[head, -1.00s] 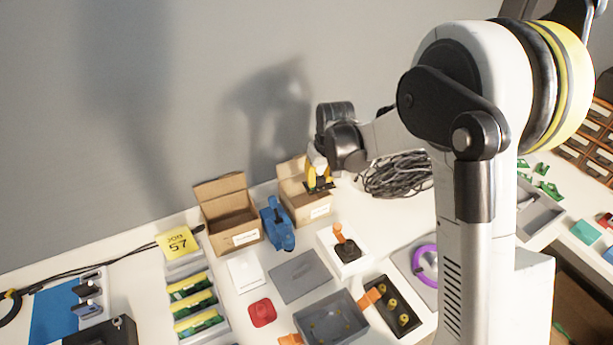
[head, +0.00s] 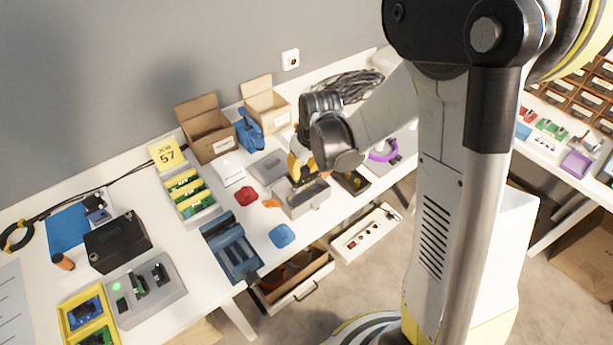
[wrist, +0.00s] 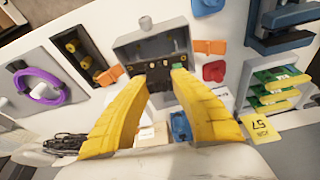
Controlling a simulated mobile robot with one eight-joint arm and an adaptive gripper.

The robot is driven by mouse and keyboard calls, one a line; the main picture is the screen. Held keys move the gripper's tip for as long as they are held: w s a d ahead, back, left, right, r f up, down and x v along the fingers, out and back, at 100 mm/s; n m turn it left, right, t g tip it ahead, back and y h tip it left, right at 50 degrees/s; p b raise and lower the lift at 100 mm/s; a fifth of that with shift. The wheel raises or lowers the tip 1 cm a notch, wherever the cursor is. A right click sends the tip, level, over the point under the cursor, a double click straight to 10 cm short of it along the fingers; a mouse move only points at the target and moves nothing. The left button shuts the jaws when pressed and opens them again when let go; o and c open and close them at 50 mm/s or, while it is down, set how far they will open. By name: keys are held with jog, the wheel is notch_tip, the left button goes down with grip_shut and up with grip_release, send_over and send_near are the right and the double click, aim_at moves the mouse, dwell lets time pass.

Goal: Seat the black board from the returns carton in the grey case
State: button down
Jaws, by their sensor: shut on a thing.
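My gripper (wrist: 165,71), with yellow fingers, is shut on the black board (wrist: 156,76) in the wrist view. The board is dark with a small green part at one corner. It is over or within the open grey case (wrist: 127,50), beside brass-coloured posts; I cannot tell whether it touches the case floor. In the head view my gripper (head: 300,182) is over the grey case (head: 306,208) and hides most of its inside; the board is not clear there. Two open cardboard cartons, a larger one (head: 206,132) and a smaller one (head: 266,104), stand against the wall; their labels are unreadable.
A red piece (head: 245,196) and an orange clip (head: 271,203) lie left of the case. A black tray (head: 354,182) is close on its right. A grey plate (head: 268,166) lies behind. A blue pad (head: 283,236) is near the table's front edge, above an open drawer (head: 294,287).

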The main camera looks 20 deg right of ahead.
jog(key=shift+w+r+n, duration=0.15)
jog(key=shift+w+n, duration=0.25)
jog(key=shift+w, duration=0.15)
jog(key=shift+w+f, duration=0.3)
jog(key=shift+w, duration=0.35)
jog(key=shift+s+f+b, duration=0.1)
jog(key=shift+f+b, duration=1.35)
jog(key=shift+f, duration=0.7)
jog(key=shift+f, duration=0.1)
jog(key=shift+f+b, duration=2.95)
jog(key=shift+f, duration=0.3)
jog(key=c, duration=1.5)
grip_release()
jog(key=shift+c, duration=0.2)
jog(key=o, duration=0.4)
jog(key=shift+o, duration=0.2)
